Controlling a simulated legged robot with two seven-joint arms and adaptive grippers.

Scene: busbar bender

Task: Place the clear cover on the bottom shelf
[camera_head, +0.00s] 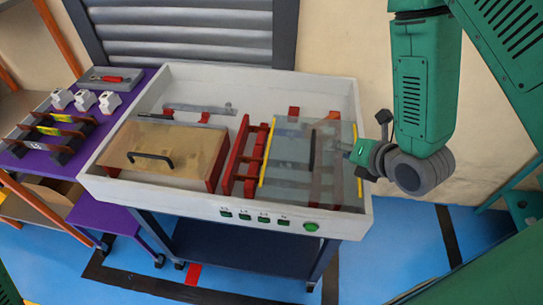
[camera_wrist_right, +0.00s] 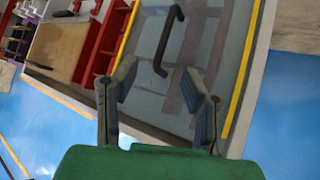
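The clear cover (camera_head: 295,165) has yellow edge strips and a black upright handle (camera_head: 312,150). It lies over the right part of the white bender box. In the right wrist view the cover (camera_wrist_right: 200,40) and its handle (camera_wrist_right: 168,38) are just beyond the fingers. My right gripper (camera_wrist_right: 158,88) is open, with nothing between its fingers, and apart from the handle. In the head view its wrist is at the cover's right edge; its fingers are hard to make out. A dark low shelf (camera_head: 240,248) is under the box. My left gripper is not in view.
A tan cover (camera_head: 165,150) with a black handle lies over the box's left part, beside red bars (camera_head: 247,155). A purple-topped rack (camera_head: 85,140) stands at the left, with a lower purple shelf (camera_head: 105,215). The dark shelf looks empty. Blue floor is in front.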

